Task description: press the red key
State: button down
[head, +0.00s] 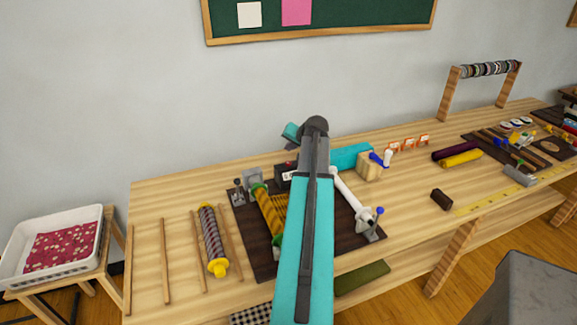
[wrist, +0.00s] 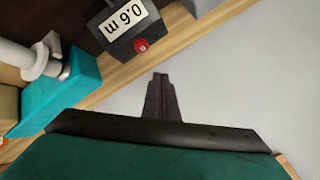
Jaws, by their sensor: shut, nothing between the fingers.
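The red key (wrist: 141,45) is a small round red button on a dark grey box (wrist: 112,14). The box carries a white label that reads 0.6 m, upside down in the wrist view. In the head view the box (head: 284,174) stands at the back of the dark mat, partly covered by my arm. My gripper (wrist: 160,80) is shut and empty. In the wrist view its tips show below and right of the red key, apart from it in the picture.
A teal block (head: 350,157) lies right of the box, beside a white roller (head: 352,202). A yellow-green roller (head: 267,212) lies on the dark mat (head: 337,261). The wall (head: 110,90) rises behind the wooden table (head: 150,200). A wooden block (head: 369,167) stands to the right.

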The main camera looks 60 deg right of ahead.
jog(key=shift+f+b, duration=1)
jog(key=shift+f, duration=1)
jog(key=shift+f, duration=0.15)
dwell(0.5)
jog(key=shift+w+f+b, duration=0.1)
jog(key=shift+f+b, duration=0.2)
jog(key=shift+f+b, duration=0.35)
jog(key=shift+f, duration=0.15)
dwell(1.1)
jog(key=shift+r, duration=0.15)
jog(key=shift+r+p, duration=0.45)
jog(key=shift+r, duration=0.35)
dwell(0.3)
jog(key=shift+r+p, duration=1.25)
jog(key=shift+r, duration=1.25)
